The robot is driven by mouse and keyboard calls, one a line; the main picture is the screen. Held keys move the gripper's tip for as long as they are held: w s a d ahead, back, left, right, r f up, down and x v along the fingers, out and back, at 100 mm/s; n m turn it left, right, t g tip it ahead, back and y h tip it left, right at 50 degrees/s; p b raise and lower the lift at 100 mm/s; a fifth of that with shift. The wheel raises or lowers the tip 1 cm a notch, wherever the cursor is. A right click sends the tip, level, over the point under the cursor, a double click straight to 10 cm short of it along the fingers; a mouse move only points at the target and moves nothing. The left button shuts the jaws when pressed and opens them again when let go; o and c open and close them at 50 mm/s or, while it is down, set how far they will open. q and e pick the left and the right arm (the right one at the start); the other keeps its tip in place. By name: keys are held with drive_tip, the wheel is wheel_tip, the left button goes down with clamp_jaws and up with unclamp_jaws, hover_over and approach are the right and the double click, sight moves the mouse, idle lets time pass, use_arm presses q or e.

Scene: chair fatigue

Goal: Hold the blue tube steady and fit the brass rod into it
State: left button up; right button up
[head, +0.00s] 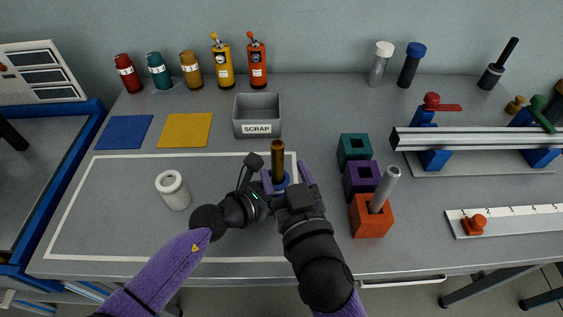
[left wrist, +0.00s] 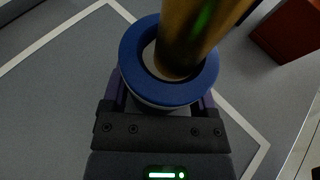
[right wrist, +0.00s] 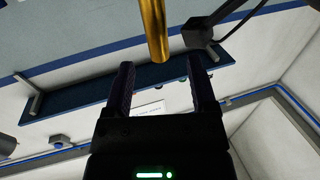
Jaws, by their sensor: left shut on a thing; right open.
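The blue tube (head: 284,184) stands upright at the right side of the white-outlined area, partly hidden by my grippers. In the left wrist view its blue rim (left wrist: 133,72) shows, with my left gripper (left wrist: 163,102) shut on it. The brass rod (head: 278,159) stands up from the tube. In the left wrist view the rod (left wrist: 187,40) has its lower end within the tube's opening; how deep I cannot tell. My right gripper (head: 284,172) is open beside the tube. In the right wrist view the rod (right wrist: 155,30) shows beyond the open, empty fingers.
A white cylinder (head: 173,190) stands to the left. A grey scrap bin (head: 257,128) is behind. Teal (head: 344,156), purple (head: 350,184) and orange (head: 371,223) blocks stand to the right, the orange one holding a grey rod (head: 385,188). The outlined area's left part is mostly clear.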

use_arm(q)
drive_tip(key=o, duration=1.2)
drive_tip(key=shift+a, duration=0.1)
